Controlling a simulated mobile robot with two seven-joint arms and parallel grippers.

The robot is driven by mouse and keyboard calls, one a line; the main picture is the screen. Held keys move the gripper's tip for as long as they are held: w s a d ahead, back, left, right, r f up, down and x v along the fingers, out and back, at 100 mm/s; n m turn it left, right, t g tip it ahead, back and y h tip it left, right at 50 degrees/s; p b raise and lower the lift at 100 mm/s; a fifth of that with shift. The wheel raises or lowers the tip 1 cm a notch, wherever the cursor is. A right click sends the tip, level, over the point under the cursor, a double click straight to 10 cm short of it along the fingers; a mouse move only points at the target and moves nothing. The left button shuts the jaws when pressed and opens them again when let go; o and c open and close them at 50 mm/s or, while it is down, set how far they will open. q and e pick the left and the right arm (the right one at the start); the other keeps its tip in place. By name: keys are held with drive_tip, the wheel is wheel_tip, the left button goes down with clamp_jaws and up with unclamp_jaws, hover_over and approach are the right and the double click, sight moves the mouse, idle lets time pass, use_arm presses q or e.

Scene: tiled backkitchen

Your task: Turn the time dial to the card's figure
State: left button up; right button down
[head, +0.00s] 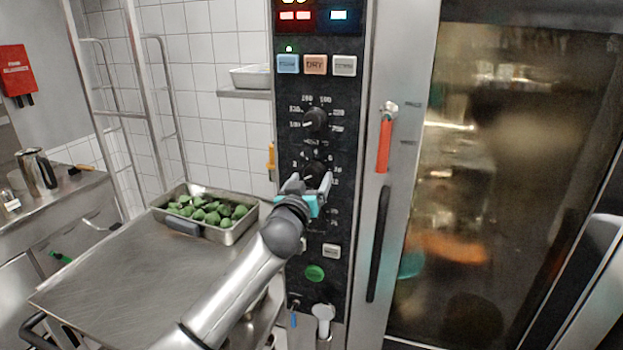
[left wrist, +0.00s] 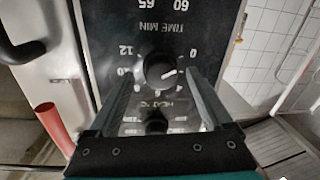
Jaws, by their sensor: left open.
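The time dial (left wrist: 160,70) is a round black knob on the oven's dark control panel (head: 338,215), seen upside down in the left wrist view under the words TIME MIN. A short white mark on it points right in that view. In the head view my left gripper largely covers the dial. My left gripper (head: 310,187) is open, its two fingers (left wrist: 157,72) reaching to either side of the knob with gaps showing; contact cannot be told. The heat dial (head: 315,119) is above the time dial. I can make out no readable card. My right gripper is out of view.
A steel trolley (head: 110,285) bears a pan (head: 232,234) of green vegetables. Coloured buttons (head: 315,64) and displays sit above the dials.

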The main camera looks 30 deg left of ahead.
use_arm(q)
drive_tip(key=shift+w+a, duration=0.25)
drive_tip(key=shift+w, duration=0.45)
drive_tip(key=shift+c, duration=0.4)
drive_tip(key=c, duration=1.2)
